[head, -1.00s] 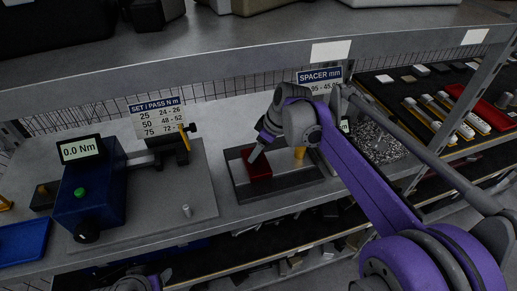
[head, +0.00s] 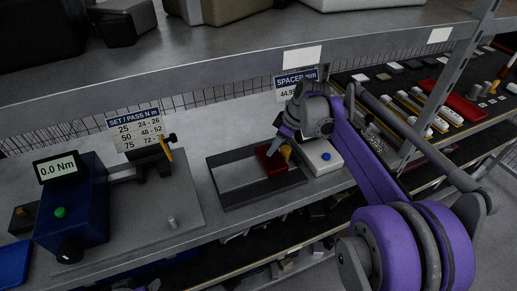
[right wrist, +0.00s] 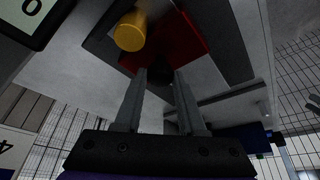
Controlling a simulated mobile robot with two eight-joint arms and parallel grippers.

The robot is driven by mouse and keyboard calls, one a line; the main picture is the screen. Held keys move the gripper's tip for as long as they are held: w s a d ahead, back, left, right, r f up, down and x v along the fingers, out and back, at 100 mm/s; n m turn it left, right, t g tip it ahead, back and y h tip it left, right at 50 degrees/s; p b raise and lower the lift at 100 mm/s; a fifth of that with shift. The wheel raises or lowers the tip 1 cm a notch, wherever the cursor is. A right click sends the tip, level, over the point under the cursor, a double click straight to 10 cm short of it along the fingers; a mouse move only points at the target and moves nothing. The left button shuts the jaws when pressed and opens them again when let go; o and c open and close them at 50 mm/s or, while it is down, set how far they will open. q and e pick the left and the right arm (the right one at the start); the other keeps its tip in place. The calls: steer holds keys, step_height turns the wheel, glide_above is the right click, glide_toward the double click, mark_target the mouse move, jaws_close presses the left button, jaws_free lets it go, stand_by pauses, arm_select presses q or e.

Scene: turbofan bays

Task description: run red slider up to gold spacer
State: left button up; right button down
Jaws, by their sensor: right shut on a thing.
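The red slider (head: 268,159) sits in a dark grey tray-like fixture (head: 233,181) on the shelf. The gold spacer (head: 286,152) stands just right of it in the head view, partly behind my right gripper (head: 279,139). The right wrist view shows the red slider (right wrist: 183,42) and the round gold spacer (right wrist: 130,32) side by side with no clear gap; I cannot tell if they touch. My right gripper (right wrist: 161,75) has its fingers close together on a dark part at the slider's edge. My left gripper is not in view.
A white box with a blue button (head: 322,157) adjoins the fixture's right end. A blue torque tester (head: 73,212) stands left on a grey plate. The spacer sign (head: 297,79) hangs behind. Trays of parts (head: 430,105) lie at right. Shelf space between plate and fixture is clear.

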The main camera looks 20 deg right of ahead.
mark_target(282, 160)
steer(key=c, duration=0.5)
jaws_free()
steer(key=shift+a, duration=0.1)
steer(key=v, duration=0.7)
steer(key=shift+r, duration=0.25)
steer(key=shift+s, duration=0.15)
steer(key=s+a+f+m+t+h, duration=0.1)
steer(key=s+a+f+m, duration=0.3)
steer(key=s+f, duration=0.3)
steer(key=s+a+f+m+t+h, duration=0.1)
steer(key=s+a+f+m, duration=0.4)
steer(key=s, duration=1.1)
step_height(282, 160, down, 3)
steer(key=shift+a+r+t+h, duration=0.15)
steer(key=shift+a+t+h, duration=0.25)
steer(key=shift+a+h, duration=0.25)
